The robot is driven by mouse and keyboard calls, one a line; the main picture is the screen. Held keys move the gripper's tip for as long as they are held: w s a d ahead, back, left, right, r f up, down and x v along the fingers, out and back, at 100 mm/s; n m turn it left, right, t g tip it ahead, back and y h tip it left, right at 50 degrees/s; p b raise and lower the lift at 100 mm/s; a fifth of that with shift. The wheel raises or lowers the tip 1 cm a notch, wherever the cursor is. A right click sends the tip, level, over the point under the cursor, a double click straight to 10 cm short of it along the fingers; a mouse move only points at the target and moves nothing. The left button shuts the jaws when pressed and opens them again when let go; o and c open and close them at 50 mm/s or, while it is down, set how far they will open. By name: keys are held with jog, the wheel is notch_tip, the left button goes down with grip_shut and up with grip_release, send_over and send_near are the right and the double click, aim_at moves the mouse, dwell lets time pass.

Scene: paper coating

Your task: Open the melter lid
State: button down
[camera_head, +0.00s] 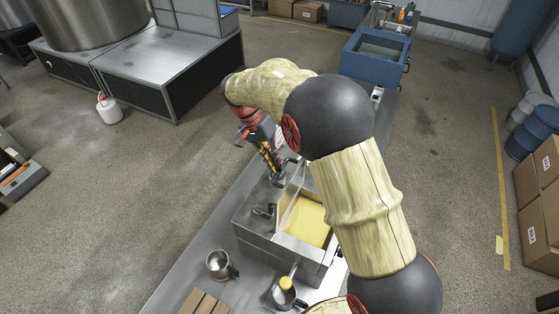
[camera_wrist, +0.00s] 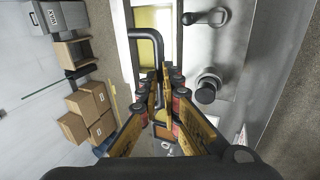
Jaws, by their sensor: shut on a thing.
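The melter (camera_head: 285,252) is a steel box on the bench, with yellow wax (camera_head: 308,220) showing inside it. Its lid (camera_head: 291,196) stands raised and tilted along the left side of the opening. My gripper (camera_head: 278,178) is at the far end of the lid, above the melter. In the wrist view, my gripper's fingers (camera_wrist: 159,80) are shut on the dark bent lid handle (camera_wrist: 146,34). Yellow wax (camera_wrist: 154,18) shows beyond the handle. My arm hides part of the melter's right side in the head view.
A steel cup (camera_head: 217,264) and a steel jug (camera_head: 284,297) with something yellow in it stand in front of the melter. Wooden slats (camera_head: 203,303) lie at the front left. A blue tank (camera_head: 374,58) stands at the far end. Open floor lies left of the bench.

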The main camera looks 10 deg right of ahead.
jog(key=shift+s+d+f, duration=0.15)
jog(key=shift+s+f, duration=0.15)
jog(key=shift+f, duration=0.4)
jog(key=shift+s+d+f, duration=0.1)
jog(key=shift+s+f, duration=0.2)
jog(key=shift+f, duration=0.35)
jog(key=c, duration=2.3)
grip_release()
jog(key=shift+w+d, duration=0.1)
jog(key=shift+o, duration=0.8)
jog(key=shift+w, duration=0.4)
jog(key=shift+o, duration=0.7)
jog(key=shift+r, duration=0.1)
jog(key=shift+o, duration=0.5)
jog(key=shift+s+r, duration=0.3)
jog(key=v, duration=1.2)
jog(key=shift+w, duration=0.4)
jog(key=shift+f, duration=0.2)
